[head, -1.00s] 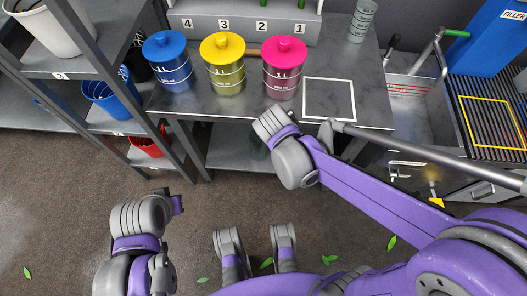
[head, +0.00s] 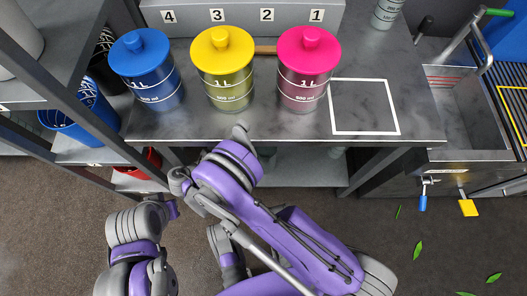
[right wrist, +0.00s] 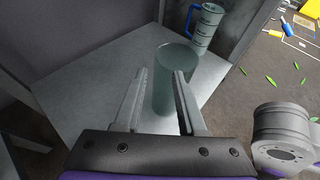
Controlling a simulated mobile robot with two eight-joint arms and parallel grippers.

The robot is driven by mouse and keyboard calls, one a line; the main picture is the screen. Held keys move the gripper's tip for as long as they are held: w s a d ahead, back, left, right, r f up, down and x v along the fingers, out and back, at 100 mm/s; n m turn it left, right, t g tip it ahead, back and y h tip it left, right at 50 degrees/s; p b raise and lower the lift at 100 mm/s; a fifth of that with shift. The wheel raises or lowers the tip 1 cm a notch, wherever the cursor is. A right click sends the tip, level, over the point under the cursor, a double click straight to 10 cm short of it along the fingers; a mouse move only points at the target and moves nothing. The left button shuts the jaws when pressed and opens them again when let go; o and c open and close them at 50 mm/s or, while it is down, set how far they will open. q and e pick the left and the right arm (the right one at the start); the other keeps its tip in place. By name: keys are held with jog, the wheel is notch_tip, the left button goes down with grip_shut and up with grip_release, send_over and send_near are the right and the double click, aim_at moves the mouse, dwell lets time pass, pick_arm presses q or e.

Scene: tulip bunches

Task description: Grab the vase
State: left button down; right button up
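The vase (right wrist: 172,80) is a clear, greenish glass cylinder standing upright on a grey shelf (right wrist: 90,85) in the right wrist view. My right gripper (right wrist: 161,72) is open there, its two fingers pointing toward the vase. The vase shows between and just beyond the fingertips; I cannot tell whether they touch it. In the head view my right arm reaches to the front edge of the table, and its fingers are not clearly visible. My left arm shows at the lower left of the head view, but its gripper does not show.
A measuring jug (right wrist: 204,28) with a blue handle stands behind the vase. Pink (head: 308,75), yellow (head: 224,75) and blue (head: 146,75) lidded canisters stand on the table (head: 420,115) above the lower shelf. A rack with buckets is at the left. Leaves lie on the floor.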

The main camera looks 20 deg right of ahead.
jog(key=shift+w+b+x, duration=0.1)
jog(key=shift+b+x, duration=0.6)
jog(key=shift+x, duration=1.85)
jog(key=shift+w+b+x, duration=0.15)
jog(key=shift+b+x, duration=0.5)
jog(key=shift+x, duration=1.95)
jog(key=shift+a, duration=0.2)
grip_shut()
jog(key=shift+f, duration=0.1)
